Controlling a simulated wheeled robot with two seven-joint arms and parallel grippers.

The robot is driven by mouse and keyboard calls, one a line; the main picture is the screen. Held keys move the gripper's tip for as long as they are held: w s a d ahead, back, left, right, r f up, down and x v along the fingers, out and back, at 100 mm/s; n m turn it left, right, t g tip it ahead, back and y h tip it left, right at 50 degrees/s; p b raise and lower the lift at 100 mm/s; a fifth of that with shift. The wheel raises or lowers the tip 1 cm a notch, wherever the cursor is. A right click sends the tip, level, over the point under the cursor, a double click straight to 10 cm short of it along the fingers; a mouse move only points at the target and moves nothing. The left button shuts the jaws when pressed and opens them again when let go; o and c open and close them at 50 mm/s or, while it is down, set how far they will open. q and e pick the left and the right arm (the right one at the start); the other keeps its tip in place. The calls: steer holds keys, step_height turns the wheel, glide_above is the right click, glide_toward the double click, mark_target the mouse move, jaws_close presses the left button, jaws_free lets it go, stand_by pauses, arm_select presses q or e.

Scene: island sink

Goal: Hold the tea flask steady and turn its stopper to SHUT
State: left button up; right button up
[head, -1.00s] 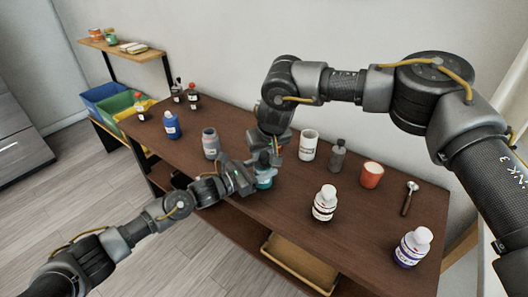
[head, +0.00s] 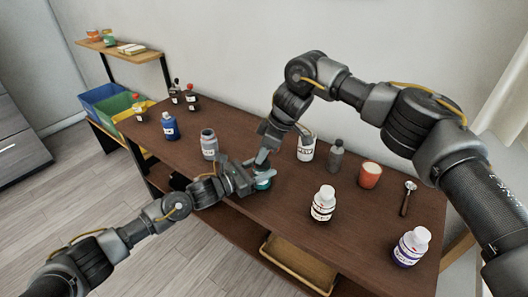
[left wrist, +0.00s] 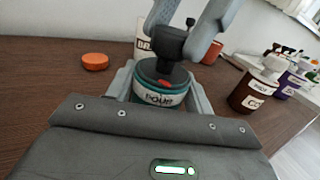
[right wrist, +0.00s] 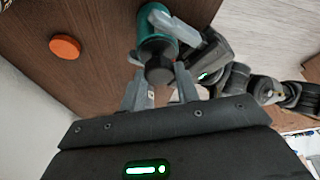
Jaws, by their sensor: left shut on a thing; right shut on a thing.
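The tea flask is a teal bottle (left wrist: 150,80) with a black stopper (left wrist: 172,62), upright on the brown table; it shows partly in the head view (head: 264,183). A white band on it reads POUR, with a red mark just above the word. SHUT is not visible. My left gripper (head: 250,181) is shut on the flask body, one finger on each side. My right gripper (right wrist: 160,85) is shut on the stopper from above, its fingers on either side of the black knob (right wrist: 159,70).
An orange disc (left wrist: 95,62) lies on the table near the flask. A white jar (head: 306,150), a grey bottle (head: 336,157), an orange cup (head: 369,175) and a white-capped bottle (head: 323,203) stand to the right. A grey jar (head: 209,144) stands behind my left gripper.

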steer(key=n+g, duration=0.1)
steer(key=n, duration=0.1)
steer(key=shift+a+n, duration=0.1)
steer(key=shift+n, duration=0.2)
steer(key=shift+s+f+n+g, duration=0.15)
steer(key=shift+n+g, duration=0.35)
steer(key=shift+n, duration=1.1)
steer(key=o, duration=1)
steer(key=shift+w, duration=0.2)
steer(key=shift+r, duration=0.2)
steer(key=v, duration=1.2)
steer(key=shift+f, duration=0.1)
